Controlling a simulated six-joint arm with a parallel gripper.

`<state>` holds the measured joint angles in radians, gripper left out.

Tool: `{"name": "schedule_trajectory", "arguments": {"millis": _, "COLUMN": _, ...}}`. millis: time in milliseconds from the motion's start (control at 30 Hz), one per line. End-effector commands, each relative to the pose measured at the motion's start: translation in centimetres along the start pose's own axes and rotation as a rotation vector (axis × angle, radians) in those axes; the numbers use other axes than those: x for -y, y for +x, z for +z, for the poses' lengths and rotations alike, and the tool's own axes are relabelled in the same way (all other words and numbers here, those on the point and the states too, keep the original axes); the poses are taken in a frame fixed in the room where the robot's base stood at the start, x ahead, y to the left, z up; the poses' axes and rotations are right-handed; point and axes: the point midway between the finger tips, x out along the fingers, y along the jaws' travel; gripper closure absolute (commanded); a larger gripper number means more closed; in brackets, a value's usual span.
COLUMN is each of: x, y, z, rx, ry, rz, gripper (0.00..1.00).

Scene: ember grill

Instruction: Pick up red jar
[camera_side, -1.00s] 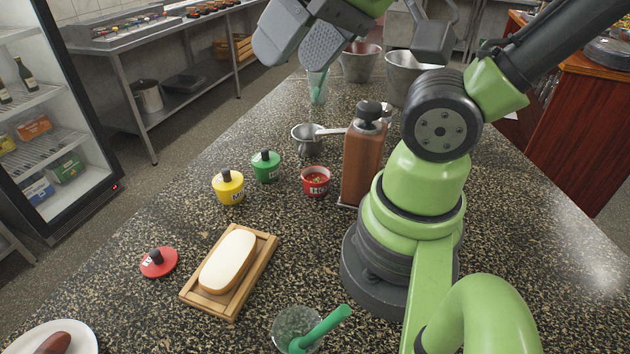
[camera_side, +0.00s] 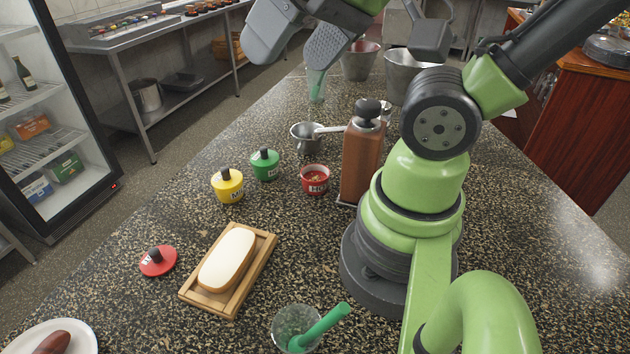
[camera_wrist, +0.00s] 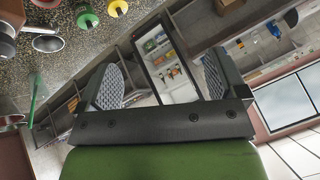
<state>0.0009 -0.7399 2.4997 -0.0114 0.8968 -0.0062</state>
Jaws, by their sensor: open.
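The red jar (camera_side: 315,181) stands upright and uncovered on the speckled counter, with reddish contents showing at its top. A red lid with a black knob (camera_side: 158,261) lies apart from it, to the left of the wooden board. My gripper (camera_side: 296,40) is high above the far part of the counter, open and empty, well away from the jar. In the wrist view my gripper (camera_wrist: 165,90) shows two grey padded fingers spread apart, with nothing between them.
A yellow jar (camera_side: 228,187) and a green jar (camera_side: 265,165) stand left of the red jar. Bread lies on a wooden board (camera_side: 262,262). A glass (camera_side: 297,327) stands in front.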

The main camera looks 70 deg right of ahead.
Motion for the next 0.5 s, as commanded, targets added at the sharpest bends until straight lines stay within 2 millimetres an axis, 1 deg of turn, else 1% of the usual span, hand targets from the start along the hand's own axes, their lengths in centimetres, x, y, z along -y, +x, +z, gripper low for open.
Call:
{"name": "schedule_trajectory", "arguments": {"millis": 67, "x": -0.7, "y": 0.7, "z": -0.3, "rx": 0.024, "ry": -0.047, "rz": 0.049, "gripper": 0.09}}
{"name": "schedule_trajectory", "arguments": {"millis": 167, "x": -2.6, "y": 2.3, "z": -0.9, "rx": 0.091, "ry": -0.191, "rz": 0.167, "gripper": 0.09}}
{"name": "schedule_trajectory", "arguments": {"millis": 267, "x": -5.4, "y": 4.5, "z": -1.6, "rx": 0.21, "ry": -0.422, "rz": 0.304, "gripper": 0.09}}
{"name": "schedule_trajectory", "arguments": {"millis": 333, "x": -7.3, "y": 6.0, "z": -2.0, "rx": 0.316, "ry": -0.611, "rz": 0.375, "gripper": 0.09}}
{"name": "schedule_trajectory", "arguments": {"millis": 400, "x": -9.2, "y": 7.6, "z": -2.2, "rx": 0.431, "ry": -0.806, "rz": 0.417, "gripper": 0.09}}
{"name": "schedule_trajectory", "arguments": {"millis": 467, "x": -10.6, "y": 9.0, "z": -2.2, "rx": 0.534, "ry": -0.978, "rz": 0.428, "gripper": 0.09}}
{"name": "schedule_trajectory", "arguments": {"millis": 500, "x": -11.6, "y": 9.9, "z": -2.1, "rx": 0.606, "ry": -1.092, "rz": 0.422, "gripper": 0.09}}
